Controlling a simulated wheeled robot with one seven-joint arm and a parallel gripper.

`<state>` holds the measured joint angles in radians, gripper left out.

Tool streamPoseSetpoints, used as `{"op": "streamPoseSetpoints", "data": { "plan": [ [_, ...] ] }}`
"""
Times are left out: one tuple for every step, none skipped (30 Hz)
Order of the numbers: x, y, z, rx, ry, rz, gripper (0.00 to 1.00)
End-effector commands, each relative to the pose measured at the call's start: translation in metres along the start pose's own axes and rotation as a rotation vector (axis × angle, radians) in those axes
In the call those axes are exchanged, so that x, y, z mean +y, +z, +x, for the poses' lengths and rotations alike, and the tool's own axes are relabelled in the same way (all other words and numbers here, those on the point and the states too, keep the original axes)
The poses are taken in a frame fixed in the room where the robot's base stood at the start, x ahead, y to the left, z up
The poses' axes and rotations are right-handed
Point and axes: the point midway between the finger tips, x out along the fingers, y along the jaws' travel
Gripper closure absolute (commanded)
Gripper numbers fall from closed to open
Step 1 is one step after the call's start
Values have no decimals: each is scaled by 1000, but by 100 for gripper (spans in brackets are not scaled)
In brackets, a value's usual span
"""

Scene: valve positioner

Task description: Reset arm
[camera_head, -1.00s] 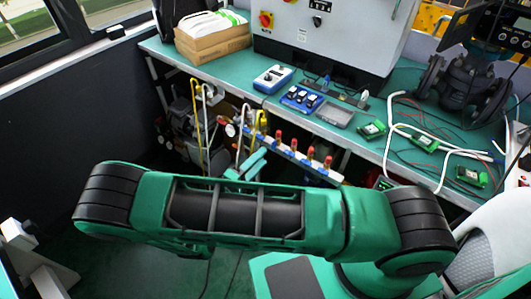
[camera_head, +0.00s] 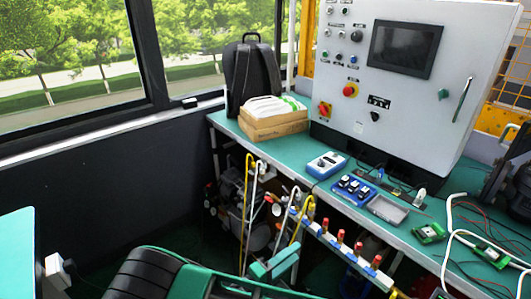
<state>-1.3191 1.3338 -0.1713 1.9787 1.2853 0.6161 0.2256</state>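My green arm (camera_head: 185,280) with black joint covers shows only along the bottom edge of the head view. My gripper is not in view, so I cannot see whether it is open or shut. No hand-sized object is visible at the arm, since its far part is outside the picture.
A green workbench (camera_head: 300,190) carries a cardboard box (camera_head: 275,127), a black backpack (camera_head: 252,80), a grey control cabinet (camera_head: 405,75), a blue-white device (camera_head: 326,165) and a blue tray (camera_head: 353,189). A manifold with red-capped valves (camera_head: 340,240) runs along its front. A dark wall (camera_head: 100,210) stands left.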

Motion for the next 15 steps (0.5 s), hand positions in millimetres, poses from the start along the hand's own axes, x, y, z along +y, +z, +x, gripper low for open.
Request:
{"op": "streamPoseSetpoints", "data": {
  "plan": [
    [3, 0, 3, -14, -8, 3, 61],
    [5, 1, 6, -25, -16, 4, 61],
    [8, 2, 10, -47, -31, 7, 61],
    [11, 3, 15, -68, -45, 9, 61],
    [15, 5, 20, -92, -61, 12, 61],
    [21, 8, 28, -128, -87, 16, 61],
    [25, 10, 35, -158, -108, 19, 61],
    [30, 13, 41, -187, -131, 23, 61],
    [36, 17, 50, -228, -162, 29, 61],
    [41, 21, 56, -258, -186, 34, 61],
    [46, 25, 63, -288, -208, 39, 61],
    [52, 30, 71, -326, -240, 45, 61],
    [57, 34, 77, -354, -263, 52, 61],
    [61, 38, 83, -382, -287, 58, 61],
    [67, 44, 90, -418, -318, 66, 61]
  ]
}}
